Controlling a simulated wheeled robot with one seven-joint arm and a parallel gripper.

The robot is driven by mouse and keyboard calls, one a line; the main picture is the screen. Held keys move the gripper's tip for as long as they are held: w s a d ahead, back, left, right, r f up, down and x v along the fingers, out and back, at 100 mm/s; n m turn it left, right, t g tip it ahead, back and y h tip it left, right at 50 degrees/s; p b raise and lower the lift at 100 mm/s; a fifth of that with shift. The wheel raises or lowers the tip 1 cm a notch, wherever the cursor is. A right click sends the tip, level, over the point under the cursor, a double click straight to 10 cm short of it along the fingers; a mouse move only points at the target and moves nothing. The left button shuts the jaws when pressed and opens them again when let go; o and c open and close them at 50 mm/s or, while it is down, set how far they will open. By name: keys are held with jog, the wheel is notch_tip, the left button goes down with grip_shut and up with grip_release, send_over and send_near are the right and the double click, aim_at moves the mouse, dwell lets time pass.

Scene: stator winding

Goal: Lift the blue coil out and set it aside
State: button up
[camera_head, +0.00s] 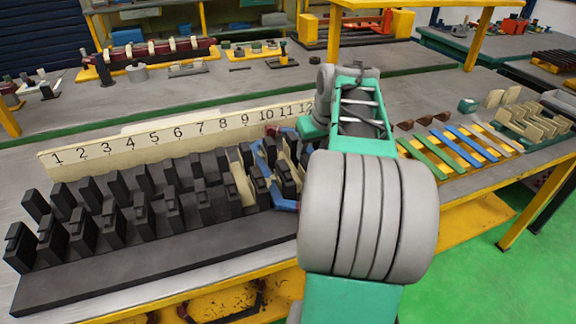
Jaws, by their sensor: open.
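The blue coil (285,204) sits among the black stator teeth below the scale numbers 10 to 12, at the right part of the stator. One blue end shows at the near side, and more blue shows between and behind the teeth (292,133). Its right part is partly hidden by my arm. The black toothed stator (150,267) lies along the front of the bench. The wrist end of my arm is above the stator's right end, near the coil. My gripper's fingers do not show; my arm hides that area.
A cream number board (130,146) stands behind the teeth. Cream pieces (240,185) sit among the teeth near the coil. Green, blue and orange strips (458,147) lie on the right of the bench, with cream coil parts (532,120) beyond. A yellow post (478,40) rises at the back right.

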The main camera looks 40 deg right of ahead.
grip_shut()
dwell(0.5)
dwell(0.9)
